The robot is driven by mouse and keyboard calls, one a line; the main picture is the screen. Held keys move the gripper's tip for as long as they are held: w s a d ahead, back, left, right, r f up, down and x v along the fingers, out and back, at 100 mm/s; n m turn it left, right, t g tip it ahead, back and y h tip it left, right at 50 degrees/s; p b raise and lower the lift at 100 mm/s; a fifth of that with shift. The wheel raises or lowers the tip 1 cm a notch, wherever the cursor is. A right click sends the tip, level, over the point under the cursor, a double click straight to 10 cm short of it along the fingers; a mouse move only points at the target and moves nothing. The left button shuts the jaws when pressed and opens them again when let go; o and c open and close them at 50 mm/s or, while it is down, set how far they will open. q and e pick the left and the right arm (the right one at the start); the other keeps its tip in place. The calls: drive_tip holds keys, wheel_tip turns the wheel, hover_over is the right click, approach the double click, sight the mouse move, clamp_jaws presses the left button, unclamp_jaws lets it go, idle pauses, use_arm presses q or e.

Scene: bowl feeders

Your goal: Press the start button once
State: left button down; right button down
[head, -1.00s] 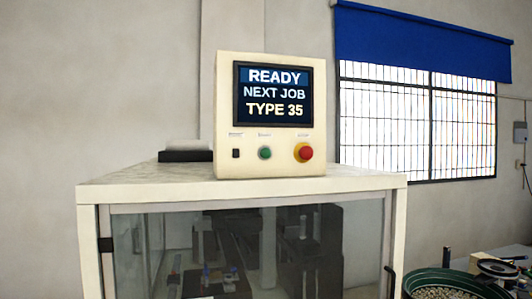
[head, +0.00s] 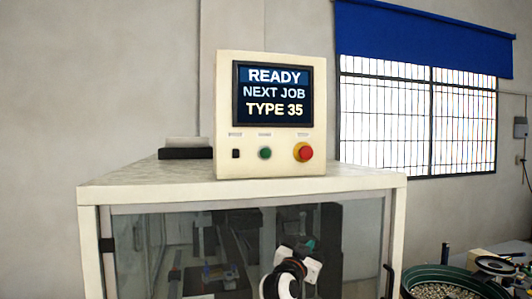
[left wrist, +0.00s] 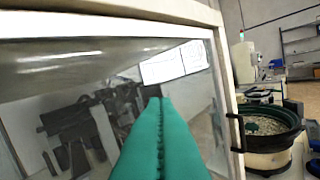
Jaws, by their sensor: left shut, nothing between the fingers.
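The control panel (head: 222,120) is a cream box on top of a white-framed cabinet. Its screen (head: 272,94) reads READY, NEXT JOB, TYPE 35. Below the screen sit a green button (head: 265,153), a small black switch (head: 236,154) and a red mushroom button on a yellow ring (head: 303,152). My left gripper (head: 311,244) is in front of the cabinet's glass, below the panel and apart from the buttons. In the left wrist view its teal fingers (left wrist: 159,102) are shut together, with nothing between them. My right gripper is not in view.
The cabinet (head: 240,192) has a glass front with dark machinery behind it. A door handle (head: 389,280) is at its right edge. A green bowl feeder (head: 450,272) full of small parts stands to the right. The space before the panel is clear.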

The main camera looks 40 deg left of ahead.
sight(265, 157)
use_arm(q)
drive_tip(key=s+a+r+t+y, duration=0.1)
drive_tip(key=s+r, duration=0.2)
drive_tip(key=r, duration=0.5)
drive_tip(key=s+a+r+t, duration=0.1)
drive_tip(key=s+a+r, duration=0.1)
drive_tip(key=r, duration=0.6)
drive_tip(key=s+a+r+n+t+y, duration=0.1)
drive_tip(key=s+r, duration=0.3)
drive_tip(key=r, duration=0.4)
drive_tip(key=shift+s+a+r+t+y+p, duration=0.15)
drive_tip(key=shift+s+a+t+y+p, duration=0.15)
drive_tip(key=shift+s+t+p, duration=0.15)
drive_tip(key=shift+w+a, duration=0.1)
drive_tip(key=shift+w, duration=0.05)
drive_tip(key=shift+w+a, duration=1.4)
drive_tip(key=shift+a, duration=0.25)
drive_tip(key=shift+w+a, duration=1.4)
drive_tip(key=shift+a, duration=0.25)
drive_tip(key=shift+w+a, duration=0.25)
drive_tip(key=shift+a, duration=0.05)
